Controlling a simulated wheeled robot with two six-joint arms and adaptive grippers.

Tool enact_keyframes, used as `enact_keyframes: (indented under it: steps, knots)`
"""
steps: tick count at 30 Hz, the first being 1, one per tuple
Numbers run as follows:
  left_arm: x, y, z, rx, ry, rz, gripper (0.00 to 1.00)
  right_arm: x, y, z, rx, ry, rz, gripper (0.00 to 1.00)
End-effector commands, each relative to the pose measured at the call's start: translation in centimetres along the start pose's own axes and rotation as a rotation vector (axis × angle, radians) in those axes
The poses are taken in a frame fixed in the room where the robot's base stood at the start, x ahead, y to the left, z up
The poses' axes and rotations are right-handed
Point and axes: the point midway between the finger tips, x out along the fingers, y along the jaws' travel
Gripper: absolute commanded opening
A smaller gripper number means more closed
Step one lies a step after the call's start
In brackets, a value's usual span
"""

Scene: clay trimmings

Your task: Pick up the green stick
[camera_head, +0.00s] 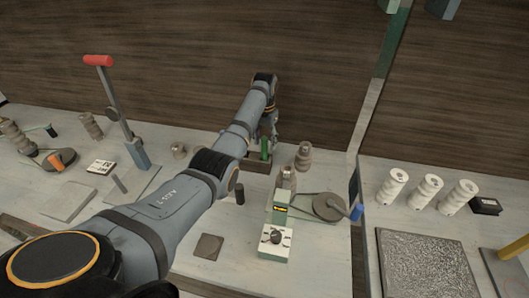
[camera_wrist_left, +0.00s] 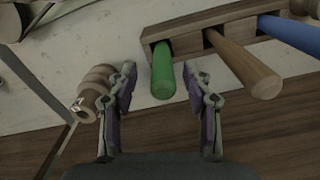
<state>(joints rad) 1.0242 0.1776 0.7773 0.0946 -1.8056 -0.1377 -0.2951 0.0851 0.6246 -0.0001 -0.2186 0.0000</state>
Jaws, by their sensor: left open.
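The green stick (camera_wrist_left: 162,75) stands in a brown wooden holder (camera_wrist_left: 185,32) in the left wrist view, its rounded end toward the camera. A brown stick (camera_wrist_left: 243,65) and a blue stick (camera_wrist_left: 292,35) stand in the same holder to its right. My left gripper (camera_wrist_left: 163,82) is open, with one finger on each side of the green stick's end; I cannot tell whether either touches it. In the head view the green stick (camera_head: 265,148) shows beside my left gripper (camera_head: 268,140), and my arm hides part of the holder (camera_head: 257,164). My right gripper is not in view.
A turned beige piece (camera_wrist_left: 95,92) stands close to the left finger; in the head view a similar one (camera_head: 303,155) stands right of the holder. A grey wheel device (camera_head: 328,206) and a white box with a knob (camera_head: 275,243) stand nearer. A red-handled lever (camera_head: 122,110) rises at left.

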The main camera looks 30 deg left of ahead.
Motion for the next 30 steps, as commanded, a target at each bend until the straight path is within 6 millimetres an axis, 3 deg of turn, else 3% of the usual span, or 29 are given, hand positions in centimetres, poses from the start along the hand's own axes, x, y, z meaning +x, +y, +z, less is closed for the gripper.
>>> enact_keyframes:
  steps: [9, 17, 28, 30]
  knots:
    - [4.6, -0.3, -0.2, 0.000, -0.004, 0.001, 0.50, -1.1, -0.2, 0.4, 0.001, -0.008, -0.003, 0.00]
    - [5.0, -0.3, -0.3, 0.000, -0.002, 0.000, 0.50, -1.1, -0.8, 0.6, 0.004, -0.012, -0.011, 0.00]
    - [5.0, -0.3, -0.3, 0.000, -0.002, 0.000, 0.00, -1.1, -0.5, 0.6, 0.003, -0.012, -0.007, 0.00]
    - [5.0, -0.4, -0.3, 0.000, -0.001, 0.000, 0.00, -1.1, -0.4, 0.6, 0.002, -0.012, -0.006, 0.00]
